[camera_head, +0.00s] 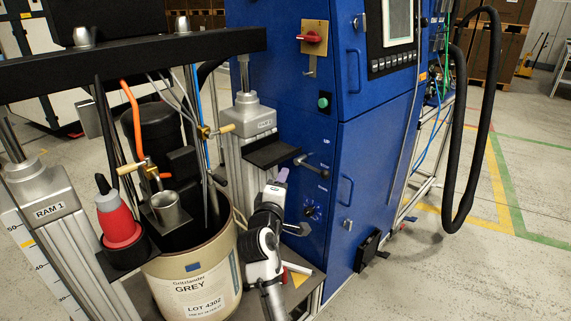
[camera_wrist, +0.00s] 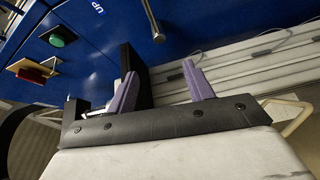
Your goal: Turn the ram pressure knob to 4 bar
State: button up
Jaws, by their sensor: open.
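The ram pressure knob (camera_head: 312,210) looks like the small dark round knob with pale marks around it, low on the blue cabinet's front in the head view. Its pointer and numbers are too small to read. It does not show in the wrist view. My gripper (camera_head: 281,176) is left of and above the knob, apart from it, with its fingers pointing upward in the picture. In the wrist view my gripper (camera_wrist: 161,86) has its two purple fingers spread apart with nothing held between them.
The lever (camera_head: 309,165) between the UP and DOWN labels sits above the knob. A green button (camera_head: 323,101) and red switch (camera_head: 311,37) are higher. A black plate (camera_head: 274,151) and the RAM 2 column (camera_head: 250,115) stand close to my gripper.

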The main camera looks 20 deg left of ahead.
notch_tip(320, 180, up, 8)
jog(key=s+d+m+t+y, duration=0.1)
jog(key=s+d+m+y, duration=0.1)
jog(key=m, duration=0.3)
jog(key=shift+s+r+y, duration=0.2)
jog(key=shift+y, duration=0.2)
